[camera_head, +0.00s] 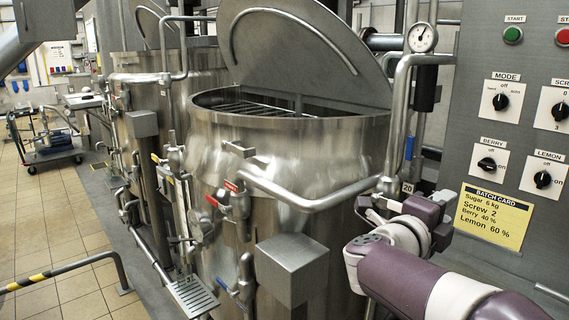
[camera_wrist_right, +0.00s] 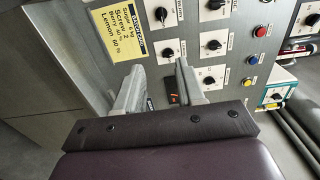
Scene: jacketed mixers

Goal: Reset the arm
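My right arm comes in from the lower right of the head view, purple and white, bent at the wrist in front of the steel mixer (camera_head: 290,165) and left of the control panel (camera_head: 465,60). The right gripper's fingers do not show clearly there. In the right wrist view, the right gripper (camera_wrist_right: 160,68) has its two grey fingers apart, with nothing between them. They point towards the panel, and a small dark display with red marks (camera_wrist_right: 172,97) shows beyond the gap. My left gripper is not in view.
The panel carries a yellow batch card (camera_head: 492,217), a mode knob (camera_head: 500,102), a berry knob (camera_head: 486,163), a lemon knob (camera_head: 542,179) and a green start button (camera_head: 513,35). A bent steel pipe (camera_head: 310,200) crosses the mixer's front. A cart (camera_head: 48,145) stands at the far left.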

